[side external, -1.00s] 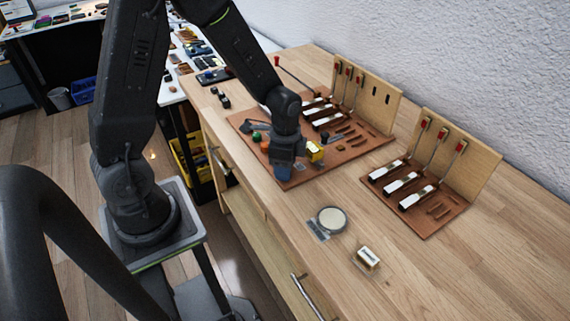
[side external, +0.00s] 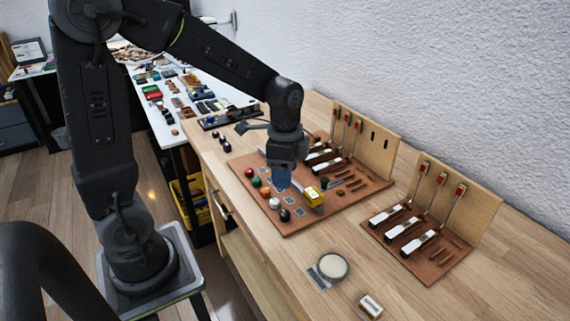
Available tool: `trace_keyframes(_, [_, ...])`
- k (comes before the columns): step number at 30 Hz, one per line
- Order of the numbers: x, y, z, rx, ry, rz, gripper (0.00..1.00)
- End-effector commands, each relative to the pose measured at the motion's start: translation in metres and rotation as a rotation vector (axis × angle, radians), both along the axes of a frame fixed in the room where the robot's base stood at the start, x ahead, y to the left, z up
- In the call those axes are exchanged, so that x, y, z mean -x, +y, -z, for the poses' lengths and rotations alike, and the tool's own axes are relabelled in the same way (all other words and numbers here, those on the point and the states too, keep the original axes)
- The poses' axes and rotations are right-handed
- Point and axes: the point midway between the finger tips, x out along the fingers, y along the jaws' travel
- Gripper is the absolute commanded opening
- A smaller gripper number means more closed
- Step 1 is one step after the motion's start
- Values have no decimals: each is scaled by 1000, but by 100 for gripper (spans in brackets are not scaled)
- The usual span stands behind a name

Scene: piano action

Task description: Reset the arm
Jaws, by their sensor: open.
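My gripper (side external: 281,183) points down above the left part of a brown board, and its fingers look blue. The brown board (side external: 315,221) carries several coloured knobs, slots and a set of white keys with red-tipped hammers (side external: 347,127) against a wooden upright. My gripper seems to be above the board; the exact gap cannot be told. My arm hides part of the board's far side.
A second brown board (side external: 432,258) with white keys and red-tipped hammers stands to the right. A round dish (side external: 332,267) and a small labelled box (side external: 371,305) lie near the front. A wall runs behind the wooden table (side external: 505,285). Table at front right is clear.

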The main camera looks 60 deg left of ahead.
Motion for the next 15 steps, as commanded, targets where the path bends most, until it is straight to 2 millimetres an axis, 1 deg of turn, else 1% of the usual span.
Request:
trace_keyframes(1, [0, 0, -6, 0, -1, 0, 53])
trace_keyframes(3, [0, 0, -12, -1, -2, 0, 53])
trace_keyframes(6, [0, 0, -16, 0, 0, 0, 53])
trace_keyframes(15, [0, 0, -17, 0, 0, 0, 53])
